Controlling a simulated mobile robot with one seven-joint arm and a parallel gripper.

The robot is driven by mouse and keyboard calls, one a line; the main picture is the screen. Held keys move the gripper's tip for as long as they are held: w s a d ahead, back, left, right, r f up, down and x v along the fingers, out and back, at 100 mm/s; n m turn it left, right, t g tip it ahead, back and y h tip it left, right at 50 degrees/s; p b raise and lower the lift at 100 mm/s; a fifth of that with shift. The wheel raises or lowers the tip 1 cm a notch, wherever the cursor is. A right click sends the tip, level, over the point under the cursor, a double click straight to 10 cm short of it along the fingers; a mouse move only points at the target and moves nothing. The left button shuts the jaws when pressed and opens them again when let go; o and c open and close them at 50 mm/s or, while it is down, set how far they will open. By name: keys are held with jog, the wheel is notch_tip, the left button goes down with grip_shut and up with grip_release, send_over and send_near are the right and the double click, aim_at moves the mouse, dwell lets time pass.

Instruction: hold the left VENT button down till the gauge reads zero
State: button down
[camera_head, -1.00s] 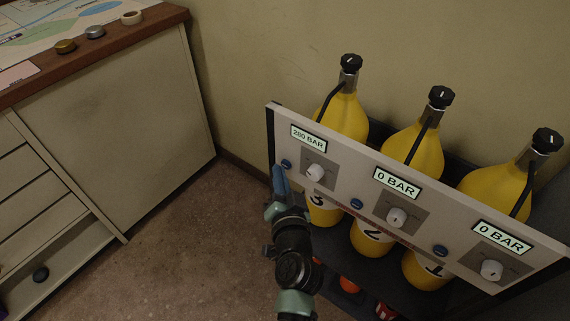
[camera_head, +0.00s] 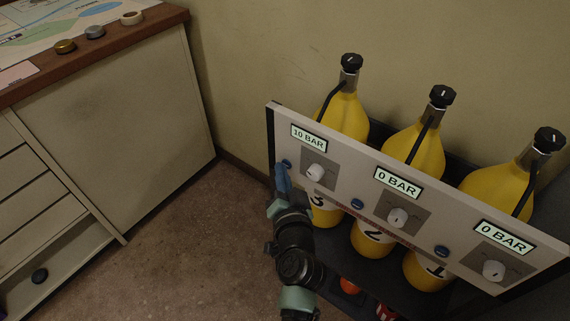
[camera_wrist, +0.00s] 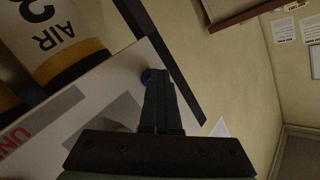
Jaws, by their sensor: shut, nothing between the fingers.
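The left VENT button (camera_head: 287,164) is a small blue disc at the left end of the slanted white panel (camera_head: 352,165). Just above and right of it, the left gauge (camera_head: 309,139) reads 10 BAR. My gripper (camera_head: 281,172) is shut and empty, its fingertips at the left button, partly covering it.
The middle gauge (camera_head: 397,183) and right gauge (camera_head: 502,237) read 0 BAR, each with a blue button and a white knob. Three yellow cylinders (camera_head: 414,150) stand behind the panel. A cabinet (camera_head: 120,140) stands at left, with open floor (camera_head: 190,235) between.

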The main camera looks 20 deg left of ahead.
jog(key=shift+d, duration=0.1)
dwell(0.7)
jog(key=shift+s+a+p, duration=0.3)
jog(key=shift+s, duration=0.45)
jog(key=s, duration=0.1)
jog(key=s+a+p, duration=0.1)
jog(key=s, duration=0.2)
jog(key=shift+s+a+p, duration=0.35)
jog(key=shift+a+p, duration=0.05)
